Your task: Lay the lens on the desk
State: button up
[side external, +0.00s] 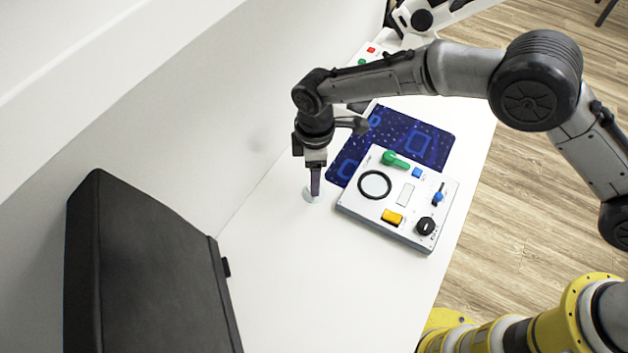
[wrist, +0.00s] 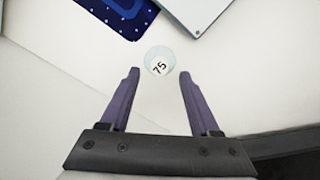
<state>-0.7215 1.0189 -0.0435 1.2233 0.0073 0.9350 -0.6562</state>
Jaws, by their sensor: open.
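The lens is a small pale round disc marked "75" (wrist: 160,61). In the side view the lens (side external: 308,196) appears to lie flat on the white desk (side external: 300,270), left of the panel with controls. My gripper (side external: 315,192) points down at the lens, and its fingers partly hide it there. In the wrist view my gripper (wrist: 159,73) is open, with the lens in line with the gap, just past the two purple fingertips. Nothing is held. I cannot tell how high the fingertips are above the desk.
A large black case (side external: 140,270) is at the front left, by the wall. The desk's front middle is clear.

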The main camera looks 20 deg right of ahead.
notch_tip(320, 180, up, 8)
jog(key=shift+r, duration=0.15)
jog(key=s+d+r+m+t, duration=0.1)
jog(key=s+d+r+m, duration=0.25)
jog(key=d+r, duration=0.75)
jog(key=s+d+r+m+t, duration=0.25)
jog(key=d+r+m, duration=0.25)
jog(key=d+r, duration=0.65)
jog(key=s+d+f+m+t, duration=0.1)
jog(key=s+d+f+m, duration=0.1)
jog(key=s+d, duration=0.6)
jog(key=s+d+f+m+t, duration=0.1)
jog(key=s+d+m, duration=0.4)
jog(key=s, duration=0.8)
jog(key=d+f, duration=0.1)
jog(key=d, duration=0.2)
jog(key=shift+f, duration=0.25)
